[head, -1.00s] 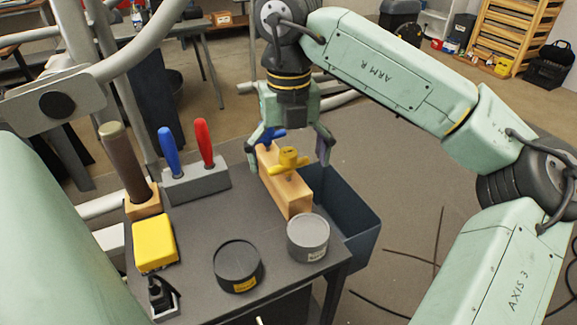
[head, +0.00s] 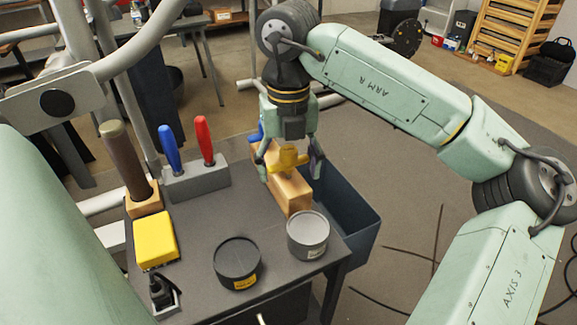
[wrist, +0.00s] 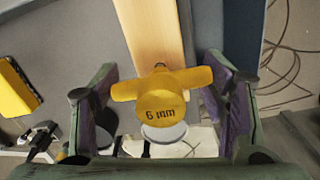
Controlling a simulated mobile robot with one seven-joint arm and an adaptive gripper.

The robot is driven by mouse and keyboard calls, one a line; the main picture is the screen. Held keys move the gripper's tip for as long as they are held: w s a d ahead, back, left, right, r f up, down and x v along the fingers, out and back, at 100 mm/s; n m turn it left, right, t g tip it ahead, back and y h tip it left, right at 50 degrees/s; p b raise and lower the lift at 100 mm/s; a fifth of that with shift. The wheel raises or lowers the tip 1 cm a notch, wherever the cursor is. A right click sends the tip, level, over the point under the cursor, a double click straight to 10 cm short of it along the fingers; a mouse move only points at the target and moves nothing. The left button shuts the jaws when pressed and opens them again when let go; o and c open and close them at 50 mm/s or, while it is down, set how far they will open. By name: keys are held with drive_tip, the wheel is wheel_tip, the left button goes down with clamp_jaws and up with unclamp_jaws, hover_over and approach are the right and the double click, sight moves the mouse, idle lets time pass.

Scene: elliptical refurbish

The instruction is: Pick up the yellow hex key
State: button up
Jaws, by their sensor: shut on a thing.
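The yellow hex key (head: 288,158) has a T-shaped handle and is at the wooden block (head: 291,192) on the dark table. In the wrist view the yellow hex key (wrist: 162,100) is marked "6 mm". My gripper (head: 290,171) points down over the block, with one finger on each side of the handle, and is shut on it. The wrist view shows the fingers of my gripper (wrist: 160,92) at the two ends of the handle. The key's shaft is hidden, so I cannot tell how deep it sits in the block.
A blue handle (head: 256,134) shows behind my gripper. A grey holder (head: 197,182) with blue and red tools stands left. A dark bin (head: 345,215) is right of the table.

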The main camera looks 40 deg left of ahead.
drive_tip(key=c, duration=0.5)
wheel_tip(320, 180, up, 10)
drive_tip(key=shift+b, duration=0.4)
drive_tip(key=o, duration=0.7)
drive_tip(key=c, duration=1.1)
